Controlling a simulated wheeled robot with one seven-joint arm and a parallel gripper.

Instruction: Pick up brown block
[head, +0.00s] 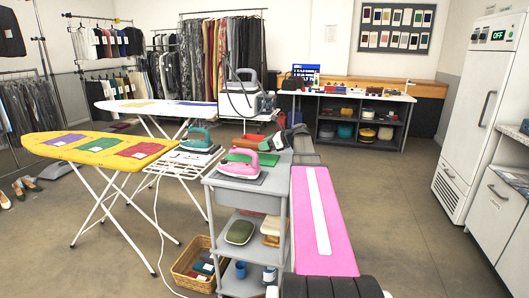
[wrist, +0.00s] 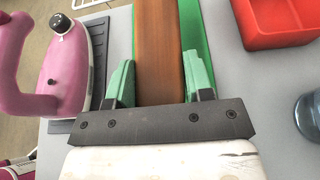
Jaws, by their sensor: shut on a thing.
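The brown block (wrist: 158,50) lies lengthwise between the two green fingertips of my gripper (wrist: 157,82) in the wrist view. The jaws are shut on it, one finger at each long side. The block's far end runs out of the top of the wrist view, and its near end is hidden behind the gripper's dark plate. A green tray or mat (wrist: 197,42) shows beneath or beside the block; I cannot tell whether they touch. I cannot make out the block in the head view, where my pink arm stands beside the grey trolley (head: 222,183).
A pink iron (wrist: 75,60) on a dark pad is left of my gripper. A red tray (wrist: 283,40) and a bluish round container (wrist: 308,118) are to the right. A yellow ironing board (head: 60,140) stands left of the trolley. Floor at right (head: 400,210) is clear.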

